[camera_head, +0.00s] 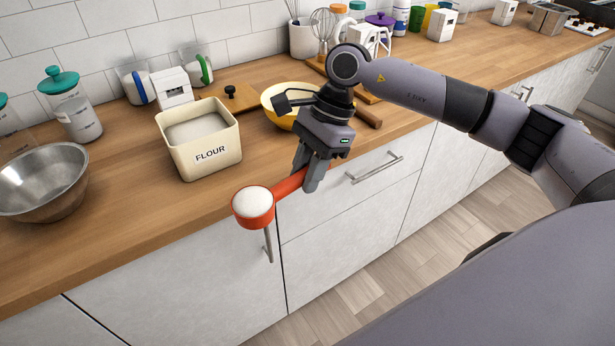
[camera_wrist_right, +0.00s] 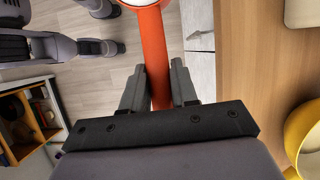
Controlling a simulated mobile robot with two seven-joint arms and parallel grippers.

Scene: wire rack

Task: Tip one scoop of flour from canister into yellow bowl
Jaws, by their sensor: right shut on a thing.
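My right gripper (camera_head: 313,180) is shut on the handle of a red-orange scoop (camera_head: 253,212) and holds it in front of the counter edge. The scoop is level and full of white flour. In the right wrist view the scoop's handle (camera_wrist_right: 152,55) runs between the fingers. The cream canister marked FLOUR (camera_head: 204,160) stands open on the counter, left of the gripper, with flour inside. The yellow bowl (camera_head: 272,104) stands on the counter behind the gripper, which partly hides it. It also shows at the right edge of the right wrist view (camera_wrist_right: 299,140). My left gripper is not in view.
A steel bowl (camera_head: 40,180) stands at the left of the counter. Jars with teal lids (camera_head: 70,105) and a wooden board with a dark knob (camera_head: 232,98) are behind. Bare counter (camera_head: 135,205) lies around the canister. The space before the cabinets is free.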

